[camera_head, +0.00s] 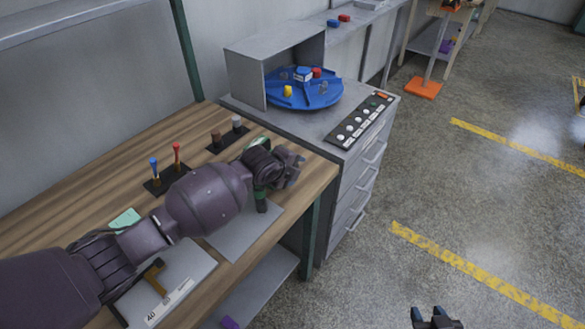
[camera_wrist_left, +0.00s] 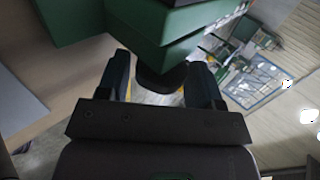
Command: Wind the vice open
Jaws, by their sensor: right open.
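The green vice (camera_wrist_left: 165,45) fills the top of the left wrist view, with a dark rounded part (camera_wrist_left: 161,80) on its near side. In the head view my left arm hides most of the vice; only small green parts (camera_head: 262,195) show near the bench's right end. My left gripper (camera_wrist_left: 160,88) is open, one finger on each side of the dark rounded part, with a gap visible beside it. It also shows in the head view (camera_head: 292,166), at the vice. I cannot make out the vice's handle or jaw gap. My right gripper (camera_head: 436,318) is open and empty above the floor.
The wooden bench (camera_head: 100,160) carries red and blue levers (camera_head: 165,175), a grey plate (camera_head: 240,235) and a panel with a yellow-brown handle (camera_head: 155,278). A grey drawer cabinet (camera_head: 355,190) with a blue turntable (camera_head: 310,95) stands beyond. The floor at right is clear.

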